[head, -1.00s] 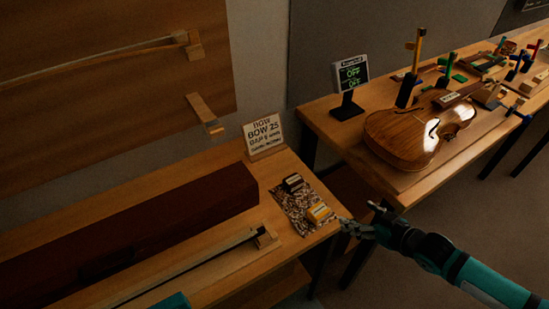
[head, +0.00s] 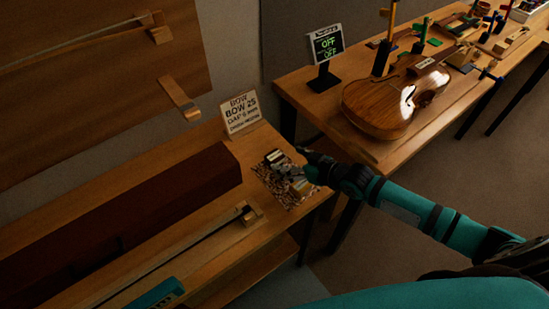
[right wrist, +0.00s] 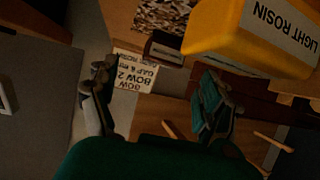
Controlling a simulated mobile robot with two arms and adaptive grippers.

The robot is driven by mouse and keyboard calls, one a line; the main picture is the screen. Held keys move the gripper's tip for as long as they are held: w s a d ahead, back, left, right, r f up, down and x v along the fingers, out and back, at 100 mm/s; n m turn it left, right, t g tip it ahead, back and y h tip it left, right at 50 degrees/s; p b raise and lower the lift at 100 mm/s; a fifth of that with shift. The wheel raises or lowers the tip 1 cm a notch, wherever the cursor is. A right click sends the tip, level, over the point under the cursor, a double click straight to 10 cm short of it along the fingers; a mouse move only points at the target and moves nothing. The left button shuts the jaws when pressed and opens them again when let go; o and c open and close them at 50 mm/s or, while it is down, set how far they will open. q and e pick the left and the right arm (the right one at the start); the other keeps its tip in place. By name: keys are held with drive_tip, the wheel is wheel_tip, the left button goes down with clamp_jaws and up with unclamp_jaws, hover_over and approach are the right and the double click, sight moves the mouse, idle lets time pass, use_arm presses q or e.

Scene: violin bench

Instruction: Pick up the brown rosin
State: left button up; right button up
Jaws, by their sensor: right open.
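The brown rosin (head: 274,156) is a small dark box with a pale label, on the patterned cloth (head: 268,180) at the bench's right end. In the right wrist view the brown rosin (right wrist: 166,51) shows dark, beyond and between the fingers. My right gripper (head: 297,170) is open and empty, just above the cloth, right of the brown rosin. It also shows in the right wrist view (right wrist: 156,88). The yellow light rosin (right wrist: 245,38) looms close beside one finger there; in the head view my gripper partly hides it.
A sign (head: 241,112) stands behind the cloth. A long dark red case (head: 130,215) and a bow (head: 180,250) lie to the left. A violin (head: 390,103) and a small display (head: 326,48) are on the other bench, across a gap.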

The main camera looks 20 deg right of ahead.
sight(277, 157)
drive_tip(key=p+x, duration=0.1)
drive_tip(key=x, duration=0.4)
drive_tip(key=shift+w+a+f, duration=0.1)
drive_tip(key=shift+w+a, duration=0.1)
drive_tip(key=shift+a, duration=0.1)
drive_tip(key=c, duration=1.3)
drive_tip(key=shift+c, duration=0.2)
